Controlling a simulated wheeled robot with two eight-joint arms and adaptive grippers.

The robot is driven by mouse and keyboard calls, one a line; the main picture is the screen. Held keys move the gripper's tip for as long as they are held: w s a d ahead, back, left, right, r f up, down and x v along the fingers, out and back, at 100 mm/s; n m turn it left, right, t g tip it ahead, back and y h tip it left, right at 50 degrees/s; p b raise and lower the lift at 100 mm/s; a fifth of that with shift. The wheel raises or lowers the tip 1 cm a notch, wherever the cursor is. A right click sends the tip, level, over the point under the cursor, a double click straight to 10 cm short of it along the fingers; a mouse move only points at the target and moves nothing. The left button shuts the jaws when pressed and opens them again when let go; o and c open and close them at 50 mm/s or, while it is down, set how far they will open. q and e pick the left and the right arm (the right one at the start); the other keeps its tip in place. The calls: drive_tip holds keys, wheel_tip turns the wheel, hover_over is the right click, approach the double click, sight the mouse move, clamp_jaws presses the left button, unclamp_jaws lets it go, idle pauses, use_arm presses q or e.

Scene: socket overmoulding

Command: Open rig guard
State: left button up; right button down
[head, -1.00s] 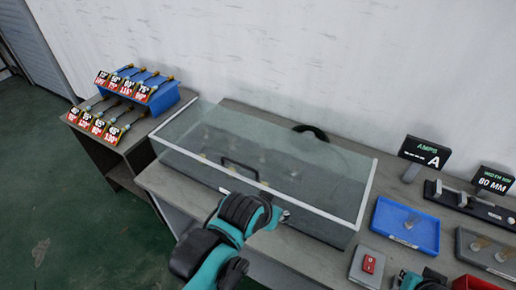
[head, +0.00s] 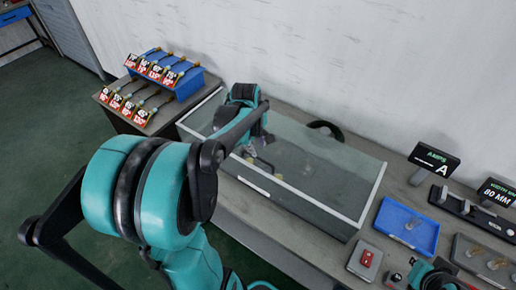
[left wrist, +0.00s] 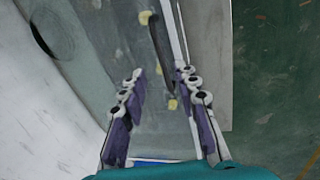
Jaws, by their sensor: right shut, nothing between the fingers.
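The rig guard (head: 335,180) is a clear box with pale edges on the bench; its lid lies level, closed. My left arm reaches across the head view to it. My left gripper (head: 258,158) is at the guard's left part. In the left wrist view my left gripper (left wrist: 160,72) is open, with its two fingers apart. The guard's dark handle bar (left wrist: 160,52) lies just beyond the fingertips, roughly in line with the gap; contact cannot be told. The handle is hard to make out in the head view. My right gripper (head: 437,278) is shut, partly cut off at the bottom right.
A blue stepped rack (head: 180,84) with labelled tools stands left of the guard. A blue tray (head: 408,227), a red button box (head: 366,257) and an amps display (head: 434,160) are on the right. A wall (head: 330,60) runs close behind the bench.

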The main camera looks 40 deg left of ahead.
sight(258, 159)
use_arm(q)
drive_tip(key=shift+n, duration=0.4)
drive_tip(key=x, duration=0.2)
drive_tip(key=b+x, duration=0.1)
drive_tip(key=x, duration=0.2)
drive_tip(key=b+x, duration=0.1)
drive_tip(key=x, duration=0.2)
drive_tip(key=shift+a, duration=0.4)
clamp_jaws()
